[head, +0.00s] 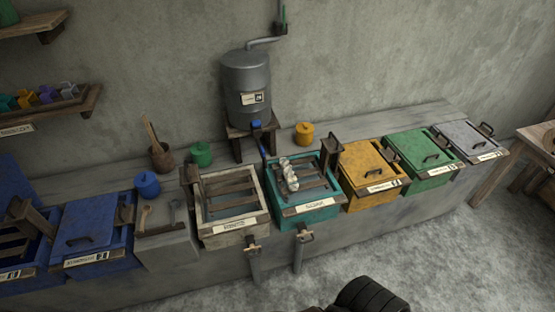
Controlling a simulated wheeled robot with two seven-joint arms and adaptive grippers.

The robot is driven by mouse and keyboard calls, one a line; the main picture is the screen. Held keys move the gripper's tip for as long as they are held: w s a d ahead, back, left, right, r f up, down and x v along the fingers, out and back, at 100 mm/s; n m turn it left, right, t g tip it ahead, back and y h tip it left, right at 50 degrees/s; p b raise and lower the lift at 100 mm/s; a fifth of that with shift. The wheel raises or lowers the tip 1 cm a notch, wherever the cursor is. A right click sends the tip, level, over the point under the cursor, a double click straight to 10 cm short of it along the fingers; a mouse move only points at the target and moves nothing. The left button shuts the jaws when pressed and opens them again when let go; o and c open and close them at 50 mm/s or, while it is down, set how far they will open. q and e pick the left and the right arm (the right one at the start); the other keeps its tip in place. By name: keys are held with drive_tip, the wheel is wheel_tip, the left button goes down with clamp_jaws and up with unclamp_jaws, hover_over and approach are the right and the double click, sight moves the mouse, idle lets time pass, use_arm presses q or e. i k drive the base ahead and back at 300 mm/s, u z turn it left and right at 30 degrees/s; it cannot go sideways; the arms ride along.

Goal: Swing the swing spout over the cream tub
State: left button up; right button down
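The blue swing spout (263,150) hangs below the grey metal tank (246,82), which stands on a wooden stand against the wall. The spout's lower end is near the back left corner of the teal tub (308,210), to the right of the cream tub. The cream tub (234,225) is open, with wooden slats across it and a label on its front. The teal tub is also open, with slats and a pale twisted bundle (289,175) on top. Neither of my grippers is in view.
Lidded yellow (372,172), green (421,153) and grey (468,138) tubs stand to the right, blue tubs (93,229) to the left. Small blue (147,184), green (201,153) and yellow (304,133) pots line the ledge. Two handles (298,251) project in front.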

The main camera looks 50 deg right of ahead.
sight(261, 148)
drive_tip(key=u, duration=0.15)
drive_tip(key=i, duration=0.7)
drive_tip(key=z, duration=0.6)
drive_tip(key=i, duration=0.65)
drive_tip(key=z, duration=0.65)
